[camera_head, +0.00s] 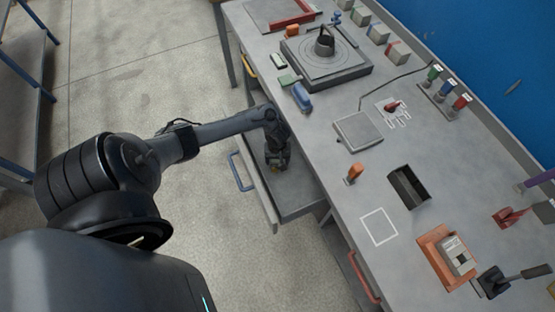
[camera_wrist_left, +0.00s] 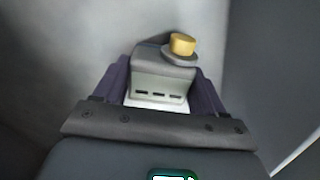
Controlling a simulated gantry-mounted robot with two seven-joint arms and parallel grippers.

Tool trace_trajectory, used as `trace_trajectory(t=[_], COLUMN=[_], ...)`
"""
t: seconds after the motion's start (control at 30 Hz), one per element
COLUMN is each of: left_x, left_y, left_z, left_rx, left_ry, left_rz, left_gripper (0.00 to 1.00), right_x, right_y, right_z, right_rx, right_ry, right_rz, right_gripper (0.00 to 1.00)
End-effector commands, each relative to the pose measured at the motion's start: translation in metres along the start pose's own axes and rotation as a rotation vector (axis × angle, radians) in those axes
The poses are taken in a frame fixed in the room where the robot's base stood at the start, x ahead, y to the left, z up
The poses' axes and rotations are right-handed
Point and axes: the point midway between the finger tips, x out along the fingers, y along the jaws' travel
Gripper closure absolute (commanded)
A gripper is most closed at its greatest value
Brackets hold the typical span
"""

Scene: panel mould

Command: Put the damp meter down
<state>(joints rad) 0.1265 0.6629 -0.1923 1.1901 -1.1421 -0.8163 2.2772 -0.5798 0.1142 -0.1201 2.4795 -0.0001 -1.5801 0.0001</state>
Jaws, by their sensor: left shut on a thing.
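The damp meter (camera_wrist_left: 160,84) is a grey block with dark slots and a yellow knob on top. My left gripper (camera_wrist_left: 162,95) is shut on it, with a purple finger on each side. In the head view, my left gripper (camera_head: 277,155) points down inside the open drawer (camera_head: 296,198) at the front of the bench. Only a little yellow of the meter shows there. I cannot tell whether the meter touches the drawer floor. My right gripper is not in view.
The drawer has a blue handle (camera_head: 241,171), and its walls stand close around the gripper. On the bench are a blue item (camera_head: 302,97), a grey plate (camera_head: 358,131), an orange piece (camera_head: 354,173) and a white outlined square (camera_head: 379,227). The drawer's near part looks bare.

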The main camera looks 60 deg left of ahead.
Motion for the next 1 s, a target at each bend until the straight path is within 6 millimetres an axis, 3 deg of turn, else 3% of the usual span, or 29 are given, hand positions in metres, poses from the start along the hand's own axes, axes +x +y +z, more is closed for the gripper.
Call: trace_trajectory(t=[0.2,0.23,0.37,0.73,1.0], left_x=[0.003,0.003,0.003,-0.001,-0.036], left_y=[0.000,0.000,0.000,0.000,0.000], left_z=[0.000,0.000,0.000,0.000,0.000], left_rx=[0.000,0.001,0.001,0.001,0.001], left_ry=[-0.001,-0.001,-0.001,0.001,0.000], left_rz=[0.000,-0.001,-0.001,0.000,0.001], left_gripper=[0.75,0.25,0.05,0.04,0.04], right_x=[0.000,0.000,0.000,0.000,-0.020], right_y=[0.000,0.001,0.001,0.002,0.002], right_z=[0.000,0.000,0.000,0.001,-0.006], right_rx=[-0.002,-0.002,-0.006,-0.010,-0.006], right_ry=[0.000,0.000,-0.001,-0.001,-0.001], right_rz=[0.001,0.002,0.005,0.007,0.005], right_gripper=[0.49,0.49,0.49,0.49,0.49])
